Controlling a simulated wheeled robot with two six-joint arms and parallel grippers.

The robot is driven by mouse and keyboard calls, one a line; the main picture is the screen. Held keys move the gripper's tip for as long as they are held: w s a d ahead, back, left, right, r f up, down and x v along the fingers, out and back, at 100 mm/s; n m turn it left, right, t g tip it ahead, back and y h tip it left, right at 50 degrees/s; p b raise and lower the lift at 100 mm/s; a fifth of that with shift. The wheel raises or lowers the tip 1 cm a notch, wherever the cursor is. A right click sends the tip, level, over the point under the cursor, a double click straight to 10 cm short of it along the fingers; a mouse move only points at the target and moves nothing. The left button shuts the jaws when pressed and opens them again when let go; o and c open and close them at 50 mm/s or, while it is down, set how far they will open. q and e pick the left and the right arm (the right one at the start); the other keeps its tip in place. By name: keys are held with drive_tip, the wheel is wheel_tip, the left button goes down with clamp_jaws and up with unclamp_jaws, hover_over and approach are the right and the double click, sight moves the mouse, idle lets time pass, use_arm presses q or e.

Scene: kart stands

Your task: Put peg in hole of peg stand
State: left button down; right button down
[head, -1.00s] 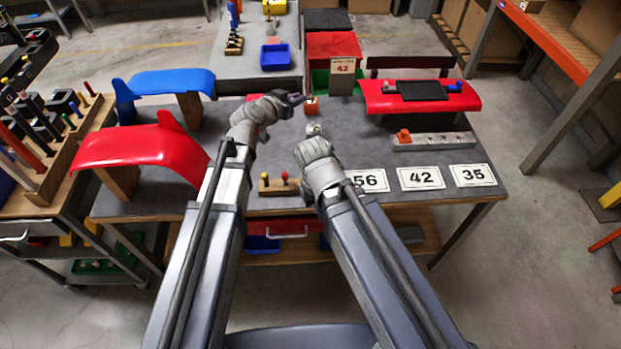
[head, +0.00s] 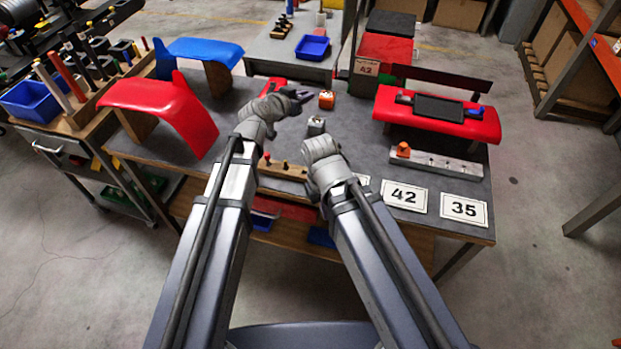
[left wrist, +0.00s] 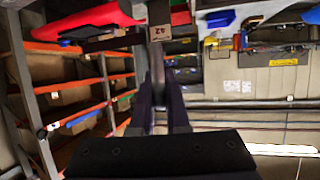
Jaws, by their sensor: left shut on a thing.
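The wooden peg stand (head: 283,171) lies on the grey workbench between my two forearms. A red-topped peg (head: 267,158) stands at its left end; the other small uprights on it are too small to make out clearly. My left gripper (head: 304,96) is above the bench, beyond the stand. It is shut on a thin dark thing, perhaps a peg, seen blurred between the fingers in the left wrist view (left wrist: 157,75). My right wrist is bent down right of the stand, and its fingers are hidden.
An orange block (head: 326,99) and a small grey metal block (head: 316,125) sit close to my grippers. A red curved panel (head: 160,105) stands left, a red rest with a black tray (head: 437,113) right. Number cards (head: 404,196) lie at the front right.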

use_arm(q)
wheel_tip(320, 180, down, 18)
drive_tip(key=b, duration=1.8)
drive_tip(key=shift+s+d+f, duration=0.25)
drive_tip(key=shift+s+d, duration=0.1)
drive_tip(key=shift+d, duration=0.05)
wheel_tip(320, 180, down, 6)
drive_tip(key=b, duration=0.6)
drive_tip(key=shift+f, duration=0.1)
wheel_tip(320, 180, down, 4)
drive_tip(key=b, duration=0.4)
drive_tip(key=c, duration=0.9)
unclamp_jaws()
drive_tip(key=shift+r, duration=0.2)
